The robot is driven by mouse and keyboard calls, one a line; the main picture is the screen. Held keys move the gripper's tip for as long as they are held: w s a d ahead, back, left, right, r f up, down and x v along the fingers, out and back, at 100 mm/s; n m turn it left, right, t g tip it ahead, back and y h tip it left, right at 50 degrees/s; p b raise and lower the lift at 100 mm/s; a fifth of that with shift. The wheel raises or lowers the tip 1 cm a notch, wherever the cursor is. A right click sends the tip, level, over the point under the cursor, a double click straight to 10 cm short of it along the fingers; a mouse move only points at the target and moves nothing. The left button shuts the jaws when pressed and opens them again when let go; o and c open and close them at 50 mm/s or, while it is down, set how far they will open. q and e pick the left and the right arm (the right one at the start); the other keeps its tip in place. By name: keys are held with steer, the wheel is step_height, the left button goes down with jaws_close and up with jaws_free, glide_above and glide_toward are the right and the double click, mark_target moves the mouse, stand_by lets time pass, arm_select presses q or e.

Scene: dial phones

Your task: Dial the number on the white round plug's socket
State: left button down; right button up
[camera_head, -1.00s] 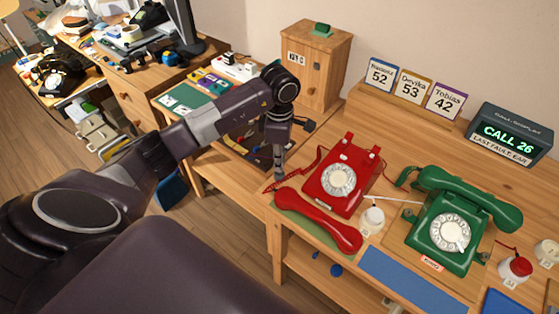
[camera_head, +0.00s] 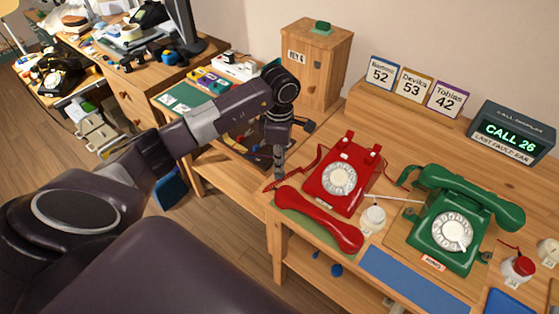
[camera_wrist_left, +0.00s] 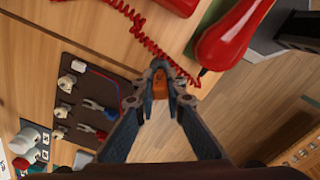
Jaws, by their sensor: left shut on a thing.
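My left gripper (camera_head: 279,170) points down at the left edge of the desk, left of the red dial phone (camera_head: 343,177). In the left wrist view my left gripper (camera_wrist_left: 161,72) is shut on a small orange-brown thing (camera_wrist_left: 160,88) that I cannot identify. The red handset (camera_head: 320,222) lies off its cradle in front of the phone. A green dial phone (camera_head: 447,225) with its handset on stands to the right. A white round plug (camera_head: 373,219) sits between the phones. Small plugs (camera_wrist_left: 66,83) are on a dark board; their numbers are unreadable. My right gripper is not in view.
The red coiled cord (camera_wrist_left: 150,42) runs close to my left fingertips. A call display (camera_head: 510,133) reads CALL 26. Name cards (camera_head: 413,86) show 52, 53 and 42. A wooden cabinet (camera_head: 316,70) stands behind my left wrist. A red-topped plug (camera_head: 518,270) is at the right.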

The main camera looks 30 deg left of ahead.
arm_select(q)
steer(key=shift+f+b, duration=0.65)
steer(key=shift+f, duration=0.25)
steer(key=c, duration=1.9)
jaws_free()
steer(key=shift+r, duration=0.1)
step_height(320, 180, up, 12)
